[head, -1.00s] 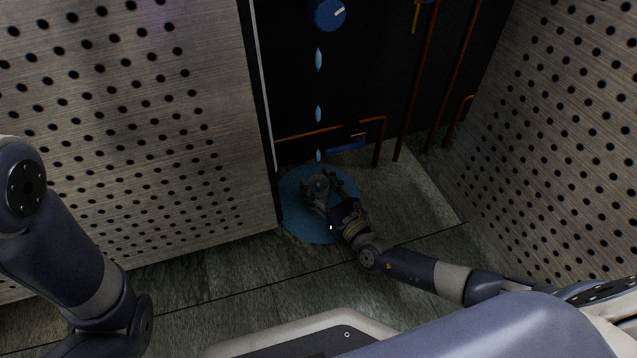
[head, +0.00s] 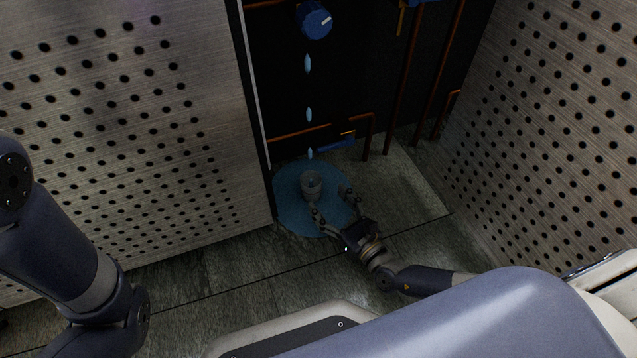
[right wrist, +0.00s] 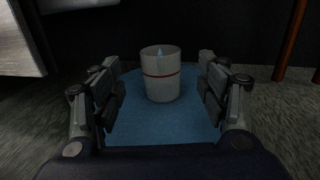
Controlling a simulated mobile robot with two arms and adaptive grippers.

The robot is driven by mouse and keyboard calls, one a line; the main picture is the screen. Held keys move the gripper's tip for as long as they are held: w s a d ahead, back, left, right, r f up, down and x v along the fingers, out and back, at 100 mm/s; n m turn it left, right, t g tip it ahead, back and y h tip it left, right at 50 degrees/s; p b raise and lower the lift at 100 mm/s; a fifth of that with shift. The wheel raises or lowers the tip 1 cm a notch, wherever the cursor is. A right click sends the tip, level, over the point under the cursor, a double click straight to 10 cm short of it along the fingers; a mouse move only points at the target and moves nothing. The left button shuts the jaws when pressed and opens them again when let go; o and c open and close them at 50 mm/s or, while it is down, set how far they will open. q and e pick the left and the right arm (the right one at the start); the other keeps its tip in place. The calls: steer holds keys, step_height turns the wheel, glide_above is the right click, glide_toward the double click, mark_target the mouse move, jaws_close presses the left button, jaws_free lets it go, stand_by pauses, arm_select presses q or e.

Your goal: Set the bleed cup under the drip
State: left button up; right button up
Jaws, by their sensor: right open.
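The bleed cup (head: 311,186), pale grey with a red band in the right wrist view (right wrist: 161,78), stands upright on a round blue patch (head: 290,212) on the floor. Blue drops (head: 309,114) hang in a line below a blue knob (head: 315,20), and the lowest is just above the cup. In the right wrist view a drop shows at the cup's mouth. My right gripper (head: 331,203) is open, its fingers apart and clear of the cup, on the near side of it. My left arm shows at the left edge, but its gripper is out of view.
Perforated metal panels stand at left (head: 130,120) and right (head: 560,130), leaving a narrow bay. Copper pipes (head: 402,80) and a blue-handled valve (head: 337,145) are at the back. Bare floor tiles (head: 410,200) lie right of the patch.

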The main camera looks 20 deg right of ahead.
steer(key=shift+p+v, duration=0.35)
steer(key=shift+v, duration=1.3)
